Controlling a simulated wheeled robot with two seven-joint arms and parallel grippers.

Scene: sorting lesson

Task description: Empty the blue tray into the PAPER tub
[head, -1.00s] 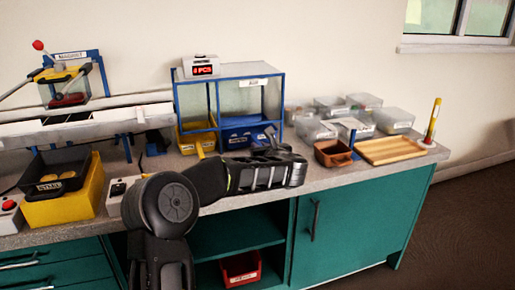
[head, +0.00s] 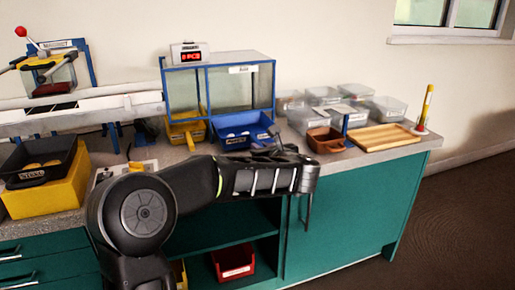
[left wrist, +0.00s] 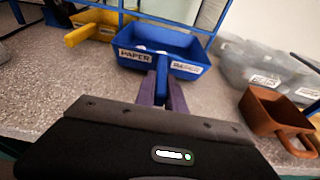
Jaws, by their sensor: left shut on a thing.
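The blue tray (head: 232,143) stands at the front of the blue-framed clear case, low over or on the counter; I cannot tell whether it touches. In the left wrist view the tray (left wrist: 196,51) has PAPER labels on its front, and some pale pieces show inside. My left gripper (left wrist: 162,82) is shut on the tray's handle at the near side. In the head view the left gripper (head: 265,148) is partly hidden by my own arm. Several clear tubs (head: 383,108) stand back right; their labels are unreadable, so I cannot single out the PAPER tub. My right gripper is out of view.
A brown handled pot (head: 326,141) and a wooden board (head: 384,137) lie right of the tray, before the tubs. A yellow tray (head: 184,130) sits left of it. The blue-framed case (head: 240,70) rises above. A black tray (head: 38,160) stands far left.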

